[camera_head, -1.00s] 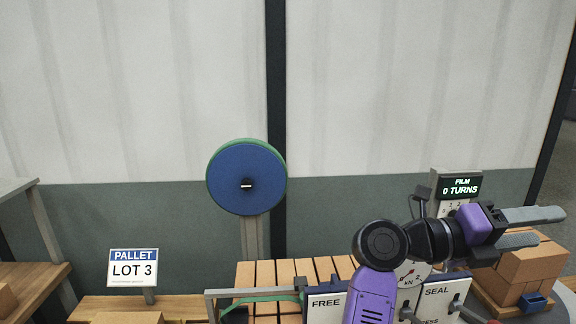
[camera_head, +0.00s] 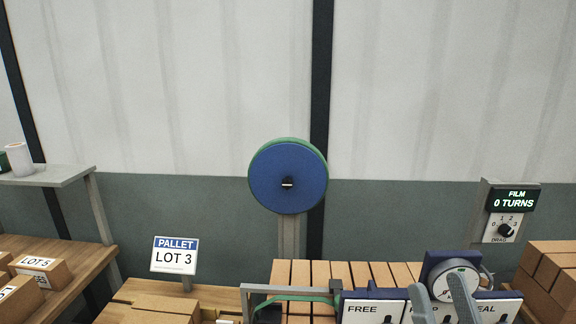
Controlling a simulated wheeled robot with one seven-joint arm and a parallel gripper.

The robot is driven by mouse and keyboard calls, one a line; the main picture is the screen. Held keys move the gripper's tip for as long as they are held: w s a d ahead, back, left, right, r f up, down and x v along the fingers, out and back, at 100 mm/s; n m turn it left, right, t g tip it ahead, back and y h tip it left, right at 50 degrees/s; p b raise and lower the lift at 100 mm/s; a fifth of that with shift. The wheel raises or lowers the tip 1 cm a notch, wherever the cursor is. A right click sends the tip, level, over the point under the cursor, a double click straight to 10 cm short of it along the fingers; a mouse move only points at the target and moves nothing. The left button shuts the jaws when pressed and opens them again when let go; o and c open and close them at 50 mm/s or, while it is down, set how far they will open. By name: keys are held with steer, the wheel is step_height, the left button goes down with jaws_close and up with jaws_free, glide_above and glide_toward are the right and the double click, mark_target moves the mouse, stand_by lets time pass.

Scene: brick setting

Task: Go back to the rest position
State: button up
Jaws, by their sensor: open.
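Two grey fingers of my gripper (camera_head: 437,286) show at the bottom of the head view, right of centre. The rest of my arm is below the frame. I cannot tell how far the fingers are from the panel.
A FILM display (camera_head: 515,200) and stacked bricks (camera_head: 550,272) are at right.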

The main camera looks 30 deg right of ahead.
steer(key=s+a+f+n+g+y, duration=0.2)
steer(key=s+a+f+g+y, duration=0.35)
steer(key=f, duration=0.55)
steer(key=s+a+f+n+g+y, duration=0.3)
steer(key=s+a+f+g, duration=0.3)
steer(key=s+a+f, duration=0.45)
step_height(320, 180, down, 11)
steer(key=w+d+b, duration=0.1)
steer(key=d+b, duration=0.1)
steer(key=b, duration=0.8)
steer(key=shift+w+d, duration=0.15)
steer(key=shift+w, duration=0.15)
steer(key=shift+f+h, duration=0.1)
steer(key=shift+h, duration=0.15)
steer(key=shift+c, duration=0.2)
